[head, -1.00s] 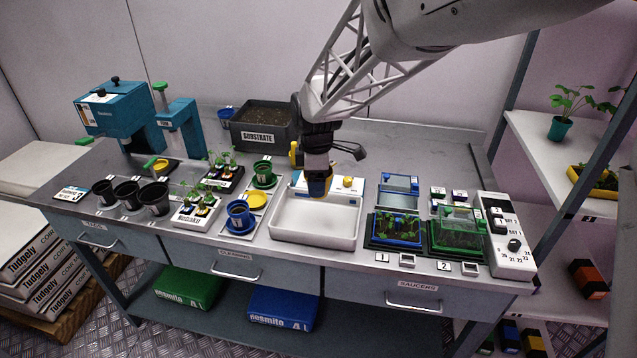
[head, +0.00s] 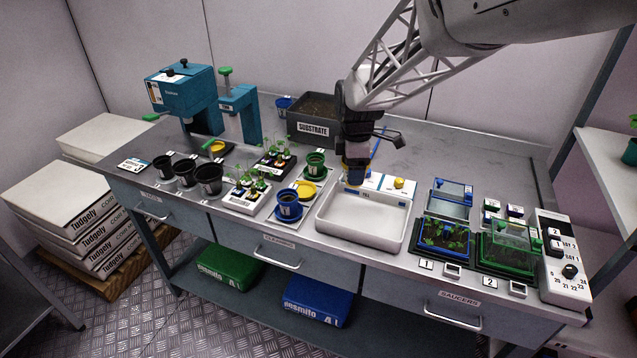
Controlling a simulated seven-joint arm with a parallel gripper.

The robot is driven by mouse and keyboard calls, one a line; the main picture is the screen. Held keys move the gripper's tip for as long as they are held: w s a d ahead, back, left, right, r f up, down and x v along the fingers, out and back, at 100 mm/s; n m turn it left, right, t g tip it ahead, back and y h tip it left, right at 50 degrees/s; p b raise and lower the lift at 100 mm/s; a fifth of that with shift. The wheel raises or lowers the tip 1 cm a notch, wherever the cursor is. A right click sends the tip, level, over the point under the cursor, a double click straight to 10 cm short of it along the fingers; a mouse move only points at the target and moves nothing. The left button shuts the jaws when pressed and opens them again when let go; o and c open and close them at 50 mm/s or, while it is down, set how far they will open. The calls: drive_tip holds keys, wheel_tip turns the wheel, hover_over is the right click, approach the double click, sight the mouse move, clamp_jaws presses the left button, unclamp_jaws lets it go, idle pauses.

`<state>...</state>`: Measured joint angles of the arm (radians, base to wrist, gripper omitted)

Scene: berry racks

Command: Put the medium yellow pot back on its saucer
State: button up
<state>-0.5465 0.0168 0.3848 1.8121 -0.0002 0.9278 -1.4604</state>
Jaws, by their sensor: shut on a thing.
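My gripper (head: 356,172) is over the left back part of the white sink, pointing down. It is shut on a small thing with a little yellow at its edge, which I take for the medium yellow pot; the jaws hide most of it. The yellow saucer (head: 307,188) lies empty on the bench left of the sink. It is between the green pot (head: 315,163) behind it and the blue pot (head: 289,204) in front. My gripper is to the right of the saucer and above it.
The white sink (head: 333,228) has a yellow knob (head: 399,183) behind it. The substrate bin (head: 303,128) stands behind the pots. Seedling trays (head: 243,208) and black pots (head: 208,180) are to the left. Lidded propagators (head: 510,246) stand right of the sink.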

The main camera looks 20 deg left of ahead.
drive_tip(key=w+a+r+n, duration=0.1)
drive_tip(key=w+a+n, duration=0.1)
drive_tip(key=a+n, duration=0.6)
drive_tip(key=a, duration=0.7)
drive_tip(key=shift+w+a+r, duration=0.15)
drive_tip(key=shift+a+r, duration=0.05)
drive_tip(key=shift+a, duration=0.05)
drive_tip(key=shift+f, duration=2.55)
drive_tip(key=shift+f, duration=2.5)
drive_tip(key=shift+f, duration=0.55)
drive_tip(key=o, duration=1)
